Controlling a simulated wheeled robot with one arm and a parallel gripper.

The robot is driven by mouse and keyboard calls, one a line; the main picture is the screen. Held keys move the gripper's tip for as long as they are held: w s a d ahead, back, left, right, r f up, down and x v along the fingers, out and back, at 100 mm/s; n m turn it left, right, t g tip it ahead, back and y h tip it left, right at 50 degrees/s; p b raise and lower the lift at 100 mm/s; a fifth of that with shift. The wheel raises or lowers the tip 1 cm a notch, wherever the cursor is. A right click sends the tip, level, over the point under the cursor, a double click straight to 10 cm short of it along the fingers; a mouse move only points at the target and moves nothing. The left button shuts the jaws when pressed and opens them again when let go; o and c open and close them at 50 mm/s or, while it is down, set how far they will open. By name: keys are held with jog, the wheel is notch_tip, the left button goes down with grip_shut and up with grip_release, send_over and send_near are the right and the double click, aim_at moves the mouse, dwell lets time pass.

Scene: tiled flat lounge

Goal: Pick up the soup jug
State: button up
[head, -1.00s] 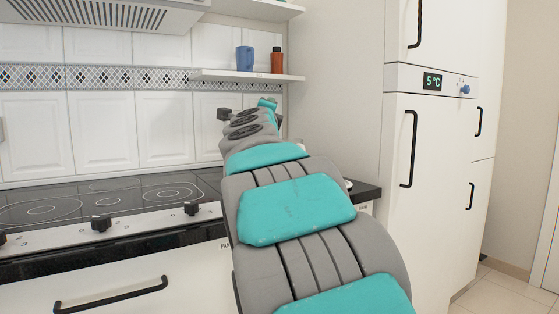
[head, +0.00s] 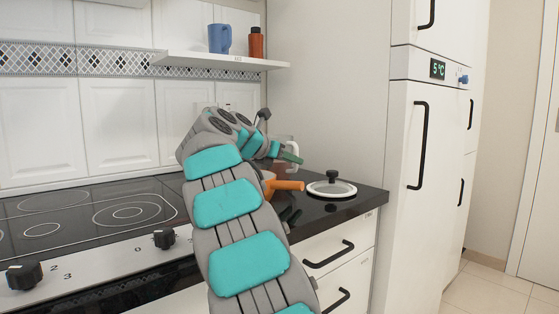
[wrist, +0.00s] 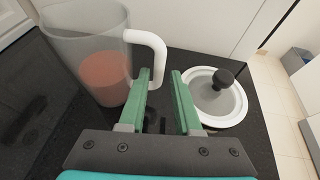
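The soup jug (wrist: 88,50) is a clear jug with reddish soup low inside and a white handle (wrist: 147,38) on its right side. It stands upright on the dark counter at the left of the wrist view. In the head view only a part of the jug (head: 293,150) shows behind my gripper (head: 286,152). In the wrist view my gripper (wrist: 162,95) is open, with two green fingers apart and nothing held. The left fingertip is close to the handle's lower end; I cannot tell whether they touch.
A white-rimmed lid with a black knob (head: 331,187) lies on the counter right of my gripper. An orange handle (head: 285,185) shows beside my arm. A glass stove top (head: 90,215) is at left. A shelf (head: 215,61) holds a blue mug (head: 219,38) and brown bottle (head: 256,43). A tall fridge (head: 425,150) stands right.

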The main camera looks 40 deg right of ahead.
jog(key=shift+p+x, duration=0.4)
jog(key=shift+x, duration=2.55)
jog(key=shift+w+r, duration=0.1)
jog(key=shift+r, duration=0.05)
jog(key=shift+c, duration=0.2)
grip_shut()
